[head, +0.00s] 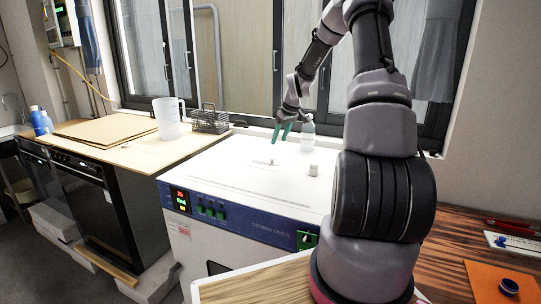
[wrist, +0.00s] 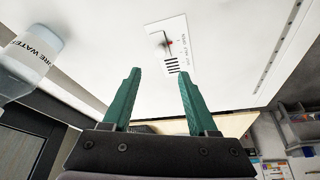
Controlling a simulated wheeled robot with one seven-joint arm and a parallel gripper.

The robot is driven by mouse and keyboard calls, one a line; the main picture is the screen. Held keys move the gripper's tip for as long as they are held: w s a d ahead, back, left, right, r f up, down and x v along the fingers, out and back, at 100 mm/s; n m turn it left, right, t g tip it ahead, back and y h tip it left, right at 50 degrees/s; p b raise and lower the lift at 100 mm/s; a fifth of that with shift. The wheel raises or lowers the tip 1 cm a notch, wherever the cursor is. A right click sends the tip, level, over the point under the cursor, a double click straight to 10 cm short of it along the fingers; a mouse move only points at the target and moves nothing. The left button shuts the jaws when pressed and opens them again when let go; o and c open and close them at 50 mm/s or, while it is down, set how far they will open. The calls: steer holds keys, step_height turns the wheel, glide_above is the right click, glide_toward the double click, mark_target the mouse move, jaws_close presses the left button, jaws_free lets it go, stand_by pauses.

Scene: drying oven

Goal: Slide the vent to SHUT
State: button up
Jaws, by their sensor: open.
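The white drying oven (head: 225,235) has a flat white top with a small vent slide (head: 268,162) on it. In the wrist view the vent plate (wrist: 184,50) carries a pale knob, a small red mark, dark slots and printing too small to read. The knob (wrist: 156,41) is near one end of the plate, beside the red mark. My gripper (head: 283,133) is above the back part of the oven top. In the wrist view its teal fingers (wrist: 159,76) are apart and empty, with the vent beyond their tips. I cannot tell the slide's exact setting.
A water bottle (head: 308,131) stands behind my gripper and shows at the left in the wrist view (wrist: 32,55).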

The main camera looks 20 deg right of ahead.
mark_target(272, 158)
steer(key=x, duration=0.9)
steer(key=shift+f, duration=0.25)
jaws_close()
steer(key=shift+w, duration=0.1)
stand_by(0.9)
